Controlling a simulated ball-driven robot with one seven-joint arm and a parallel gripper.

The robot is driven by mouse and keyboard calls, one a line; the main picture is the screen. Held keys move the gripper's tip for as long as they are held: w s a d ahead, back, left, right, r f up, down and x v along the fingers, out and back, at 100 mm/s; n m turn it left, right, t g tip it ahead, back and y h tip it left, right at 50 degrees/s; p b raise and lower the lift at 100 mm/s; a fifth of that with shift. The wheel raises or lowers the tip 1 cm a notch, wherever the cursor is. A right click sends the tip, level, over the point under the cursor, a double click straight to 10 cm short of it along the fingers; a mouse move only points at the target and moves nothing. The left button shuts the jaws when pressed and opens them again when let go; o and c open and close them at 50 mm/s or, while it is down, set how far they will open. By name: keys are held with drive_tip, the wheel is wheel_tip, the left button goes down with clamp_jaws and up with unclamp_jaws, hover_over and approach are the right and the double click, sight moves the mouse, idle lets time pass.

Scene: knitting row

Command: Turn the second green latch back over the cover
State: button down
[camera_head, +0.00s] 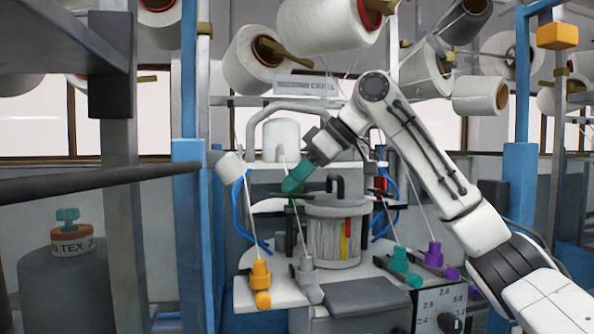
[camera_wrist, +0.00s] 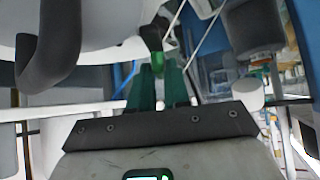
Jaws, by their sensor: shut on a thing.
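My gripper (camera_head: 291,188) has teal fingers and is at the left rim of the drum cover, beside its dark handle (camera_head: 335,186). In the wrist view the fingers (camera_wrist: 160,76) are close together. The tips are shut on a small bright green latch (camera_wrist: 160,62), just below a dark post. The pale cover (camera_wrist: 105,55) and its thick dark handle (camera_wrist: 52,50) fill the upper left of the wrist view. In the head view the latch is mostly hidden by the fingers. I cannot tell whether it lies over the cover's edge.
The striped drum (camera_head: 322,235) stands below the cover. Orange knobs (camera_head: 261,273), teal knobs (camera_head: 400,260) and a purple knob (camera_head: 434,256) stand along the front plate. Thin yarns run up towards white cones (camera_head: 327,22). Blue posts (camera_head: 188,230) flank the machine.

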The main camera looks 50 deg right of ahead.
drive_tip(key=n+y+p, duration=0.1)
drive_tip(key=p, duration=0.1)
drive_tip(key=n+g+p, duration=0.1)
drive_tip(key=p, duration=0.2)
drive_tip(key=shift+w+d+r+n+y, duration=0.1)
drive_tip(key=shift+w+r+n+y, duration=0.05)
drive_tip(key=shift+r+n+y, duration=0.2)
drive_tip(key=n+g+y+p, duration=0.1)
drive_tip(key=p, duration=0.2)
drive_tip(key=shift+f+n, duration=0.1)
drive_tip(key=shift+n, duration=0.25)
drive_tip(key=shift+d+f+n+g+p, duration=0.15)
drive_tip(key=shift+n+g+p, duration=0.3)
drive_tip(key=shift+p, duration=0.25)
drive_tip(key=shift+y, duration=0.25)
drive_tip(key=shift+f, duration=0.1)
drive_tip(key=c, duration=1.2)
unclamp_jaws()
drive_tip(key=shift+f+b, duration=0.15)
drive_tip(key=shift+b, duration=0.15)
